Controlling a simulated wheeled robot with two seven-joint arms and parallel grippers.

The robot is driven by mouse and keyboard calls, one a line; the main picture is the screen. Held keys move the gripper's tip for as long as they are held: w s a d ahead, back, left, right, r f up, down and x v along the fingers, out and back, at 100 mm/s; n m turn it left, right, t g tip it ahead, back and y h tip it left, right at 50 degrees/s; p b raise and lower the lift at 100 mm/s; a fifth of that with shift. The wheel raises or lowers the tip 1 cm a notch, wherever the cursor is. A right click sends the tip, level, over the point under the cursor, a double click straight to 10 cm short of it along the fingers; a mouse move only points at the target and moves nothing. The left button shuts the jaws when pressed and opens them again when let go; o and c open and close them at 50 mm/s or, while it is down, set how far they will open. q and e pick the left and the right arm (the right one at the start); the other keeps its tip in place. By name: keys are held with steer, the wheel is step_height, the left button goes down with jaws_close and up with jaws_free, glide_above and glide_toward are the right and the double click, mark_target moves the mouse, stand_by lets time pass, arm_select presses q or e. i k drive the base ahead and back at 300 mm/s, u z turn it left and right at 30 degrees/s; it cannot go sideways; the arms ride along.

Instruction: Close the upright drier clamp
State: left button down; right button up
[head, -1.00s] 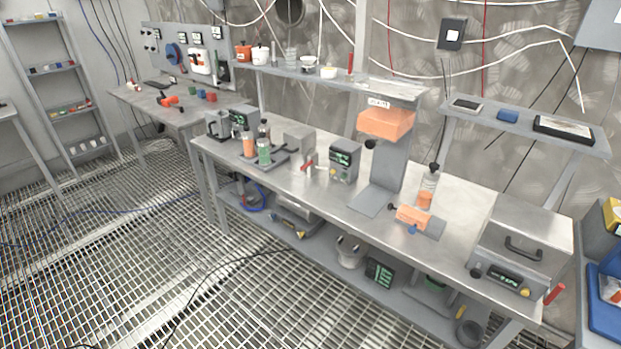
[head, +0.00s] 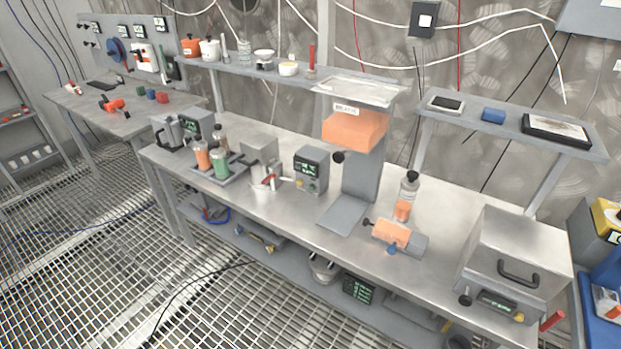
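A grey upright stand (head: 362,178) with a flat grey base rises from the middle of the steel bench. It carries a large orange block (head: 355,127) with a small white label above it, too small to read surely. A black knob (head: 338,157) shows at the block's lower left. To the right, a small orange body (head: 391,231) with a black knob and a blue knob lies on a grey plate. Behind it stands a clear bottle (head: 409,187) with a black top and an orange lower part. I cannot tell which part is the clamp or whether it is open. Neither gripper is in view.
A grey box with a handle (head: 515,260) fills the bench's right end. On the left are a rack of bottles (head: 218,170) and a grey instrument with a display (head: 311,169). A shelf (head: 290,75) runs above the bench. The grated floor in front is mostly clear.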

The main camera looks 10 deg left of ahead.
mark_target(270, 177)
steer(key=z, duration=0.1)
steer(key=i, duration=1.25)
steer(key=u, duration=0.5)
